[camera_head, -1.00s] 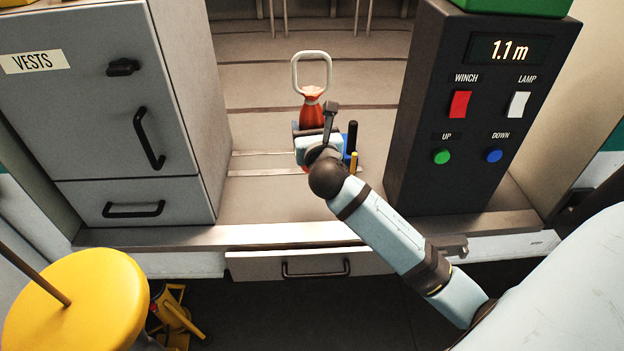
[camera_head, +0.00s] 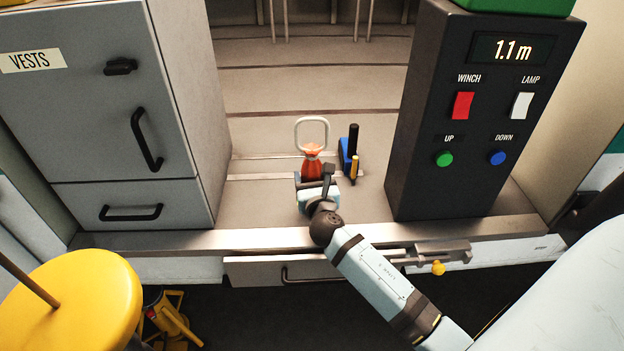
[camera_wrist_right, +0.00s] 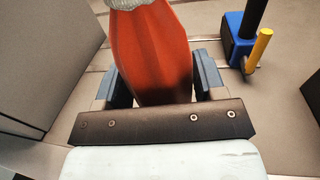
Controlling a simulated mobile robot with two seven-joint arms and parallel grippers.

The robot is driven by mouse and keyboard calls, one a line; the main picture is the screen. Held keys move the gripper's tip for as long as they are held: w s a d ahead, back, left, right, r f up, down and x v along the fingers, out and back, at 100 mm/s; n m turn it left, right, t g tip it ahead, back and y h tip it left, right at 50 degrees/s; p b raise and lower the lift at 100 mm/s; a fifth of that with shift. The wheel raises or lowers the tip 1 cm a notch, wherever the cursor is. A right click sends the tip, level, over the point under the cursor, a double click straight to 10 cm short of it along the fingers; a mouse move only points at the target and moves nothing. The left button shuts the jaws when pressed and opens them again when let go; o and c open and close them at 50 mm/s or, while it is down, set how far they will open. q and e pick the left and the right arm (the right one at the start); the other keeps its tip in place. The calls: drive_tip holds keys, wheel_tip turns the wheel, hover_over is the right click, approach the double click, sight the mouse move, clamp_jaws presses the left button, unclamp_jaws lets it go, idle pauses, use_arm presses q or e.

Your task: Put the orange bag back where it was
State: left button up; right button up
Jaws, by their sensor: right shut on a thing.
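The orange bag (camera_head: 312,166) has a gathered neck and a pale ring handle on top. It is upright in the head view, over the floor between the grey cabinet and the dark control panel. My right gripper (camera_head: 316,181) is shut on the orange bag, from the near side. In the right wrist view the bag (camera_wrist_right: 152,50) fills the space between the two blue-grey fingers of the gripper (camera_wrist_right: 155,88). Its lower end is hidden, so I cannot tell whether it touches the floor. My left gripper is not in view.
A blue block with a black post and a yellow peg (camera_head: 348,155) stands just right of the bag. The grey VESTS cabinet (camera_head: 100,120) is at left, the control panel (camera_head: 470,120) at right. A drawer (camera_head: 300,270) is below the sill. The floor behind the bag is clear.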

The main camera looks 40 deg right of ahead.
idle(0.3)
drive_tip(key=o, duration=1)
drive_tip(key=shift+f, duration=0.1)
drive_tip(key=shift+s, duration=0.1)
drive_tip(key=shift+r, duration=0.2)
drive_tip(key=b+v, duration=0.1)
drive_tip(key=v, duration=1.1)
drive_tip(key=shift+b, duration=0.4)
